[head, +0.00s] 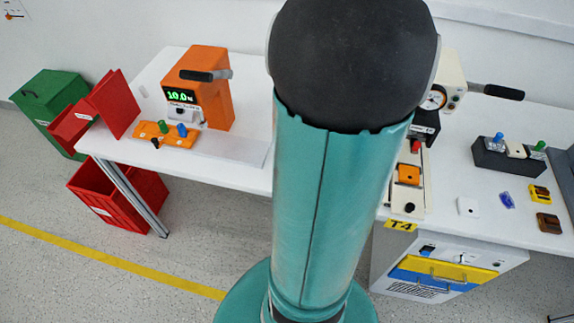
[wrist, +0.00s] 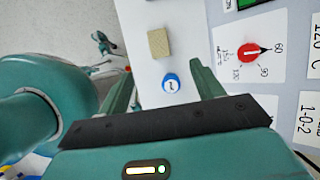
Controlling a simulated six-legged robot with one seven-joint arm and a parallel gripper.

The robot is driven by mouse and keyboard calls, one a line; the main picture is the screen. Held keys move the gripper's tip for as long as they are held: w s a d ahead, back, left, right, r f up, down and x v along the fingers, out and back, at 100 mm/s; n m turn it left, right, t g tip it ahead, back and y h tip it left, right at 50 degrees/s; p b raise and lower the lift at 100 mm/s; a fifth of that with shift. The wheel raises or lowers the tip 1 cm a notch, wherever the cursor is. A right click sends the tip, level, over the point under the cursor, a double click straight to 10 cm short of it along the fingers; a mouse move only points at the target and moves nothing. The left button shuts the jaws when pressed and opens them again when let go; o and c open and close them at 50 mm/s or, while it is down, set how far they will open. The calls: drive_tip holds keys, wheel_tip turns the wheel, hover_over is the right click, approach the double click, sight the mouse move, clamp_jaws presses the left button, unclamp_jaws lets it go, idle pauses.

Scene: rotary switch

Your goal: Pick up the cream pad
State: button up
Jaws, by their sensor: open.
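In the wrist view, a small beige, cream-like block (wrist: 159,43) sits on a narrow white surface (wrist: 148,14); it is the likeliest cream pad there. My gripper (wrist: 162,70) is open, with its two green fingers spread and nothing held. The block appears just past the fingertips, between their lines. A round blue-and-white piece (wrist: 171,83) appears between the fingers, nearer the palm. I cannot tell the gripper's height above them. In the head view, a small whitish square piece (head: 467,207) lies on the right table; I cannot tell whether it is cream. My gripper is hidden there.
In the wrist view, a grey panel with a red rotary knob (wrist: 249,52) stands right of the fingers. In the head view, my arm blocks the middle. The right table holds a blue piece (head: 507,200), a yellow piece (head: 540,193) and a dark button box (head: 508,158).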

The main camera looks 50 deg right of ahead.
drive_tip(key=x, duration=1.3)
drive_tip(key=shift+s+a+f, duration=0.1)
drive_tip(key=shift+a+f, duration=0.05)
drive_tip(key=shift+f, duration=0.25)
drive_tip(key=shift+c, duration=0.3)
drive_tip(key=c, duration=1)
